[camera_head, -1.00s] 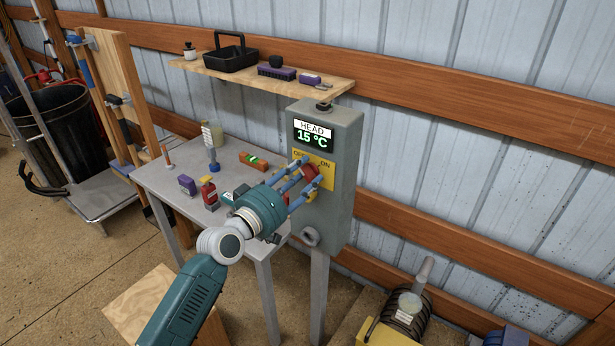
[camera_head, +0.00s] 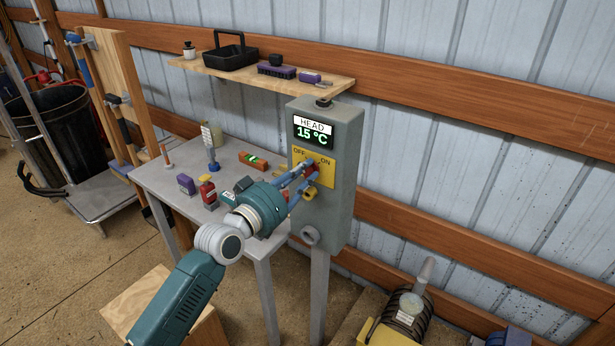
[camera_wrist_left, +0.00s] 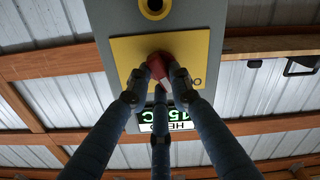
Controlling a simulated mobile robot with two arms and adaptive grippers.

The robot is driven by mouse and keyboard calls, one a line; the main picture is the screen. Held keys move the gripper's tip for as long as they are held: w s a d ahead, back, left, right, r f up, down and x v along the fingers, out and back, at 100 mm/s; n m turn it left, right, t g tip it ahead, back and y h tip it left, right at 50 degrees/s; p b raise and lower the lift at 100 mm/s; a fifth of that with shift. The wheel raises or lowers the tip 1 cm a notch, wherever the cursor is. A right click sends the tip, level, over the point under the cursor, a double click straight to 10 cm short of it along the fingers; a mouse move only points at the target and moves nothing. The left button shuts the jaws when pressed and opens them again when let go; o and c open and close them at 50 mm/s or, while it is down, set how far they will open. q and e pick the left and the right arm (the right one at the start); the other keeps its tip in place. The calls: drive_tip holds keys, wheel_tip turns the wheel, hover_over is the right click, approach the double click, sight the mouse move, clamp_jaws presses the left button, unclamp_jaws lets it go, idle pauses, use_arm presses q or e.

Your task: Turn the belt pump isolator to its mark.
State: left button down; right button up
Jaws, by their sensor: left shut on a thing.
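The isolator is a red knob (camera_head: 313,167) on a yellow plate (camera_head: 327,172) marked OFF at left and ON at right. The plate is on the front of a grey box (camera_head: 343,143). My left gripper (camera_head: 309,172) reaches in from the lower left, and its blue fingers are closed around the knob. In the left wrist view the fingertips (camera_wrist_left: 163,77) touch the red knob (camera_wrist_left: 158,62), with the yellow plate (camera_wrist_left: 127,50) behind it. The fingers hide part of the knob, and I cannot tell exactly where it points. My right gripper is out of view.
A display (camera_head: 313,133) on the box reads HEAD 15 °C. A yellow ring (camera_wrist_left: 154,8) sits beyond the plate's edge. A grey table (camera_head: 158,180) with several small items stands left of the box. A wooden shelf (camera_head: 210,70) hangs above.

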use_arm(q)
drive_tip(key=shift+f+m, duration=0.1)
drive_tip(key=shift+m, duration=0.9)
